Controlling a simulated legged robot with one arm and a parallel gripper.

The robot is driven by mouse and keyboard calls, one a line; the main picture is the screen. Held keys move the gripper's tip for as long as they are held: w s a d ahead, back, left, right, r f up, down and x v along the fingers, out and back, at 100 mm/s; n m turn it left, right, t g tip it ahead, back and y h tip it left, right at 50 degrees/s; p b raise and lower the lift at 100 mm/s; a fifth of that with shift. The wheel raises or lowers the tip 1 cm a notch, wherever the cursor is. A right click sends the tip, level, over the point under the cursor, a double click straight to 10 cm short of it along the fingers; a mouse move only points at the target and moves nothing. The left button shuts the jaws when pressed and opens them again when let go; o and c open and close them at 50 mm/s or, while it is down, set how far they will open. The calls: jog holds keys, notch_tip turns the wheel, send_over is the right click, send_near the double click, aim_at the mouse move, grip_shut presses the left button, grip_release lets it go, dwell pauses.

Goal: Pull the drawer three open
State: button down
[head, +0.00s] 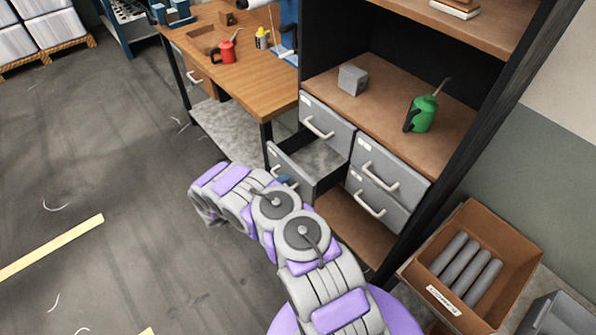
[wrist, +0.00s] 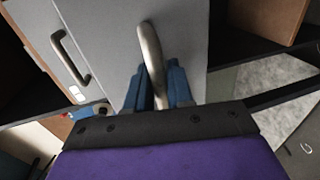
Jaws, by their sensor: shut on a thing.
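The cabinet holds grey drawers with metal bar handles in two columns. The lower-left drawer (head: 316,158) is pulled well out, and its inside looks empty where I can see it. My gripper (head: 288,182) is at the front of this drawer, partly hidden behind my arm. In the wrist view, the blue fingers of my gripper (wrist: 157,92) are closed on either side of the drawer handle (wrist: 149,48), against the grey drawer front (wrist: 100,32). No drawer number can be read.
The upper-left drawer (head: 327,122), upper-right drawer (head: 392,173) and lower-right drawer (head: 374,203) are shut. A green oil can (head: 421,113) and grey block (head: 352,80) stand on the shelf above. A cardboard box (head: 475,262) is at right. Floor at left is open.

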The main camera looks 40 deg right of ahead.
jog(key=f+v, duration=0.1)
jog(key=v, duration=0.5)
jog(key=shift+a+f, duration=0.15)
jog(key=shift+f, duration=0.15)
jog(key=shift+s, duration=0.1)
jog(key=c, duration=1.1)
grip_release()
jog(key=shift+c, duration=0.2)
jog(key=shift+r, duration=0.1)
jog(key=p+v, duration=0.2)
jog(key=v, duration=1.5)
jog(key=shift+w+a, duration=0.2)
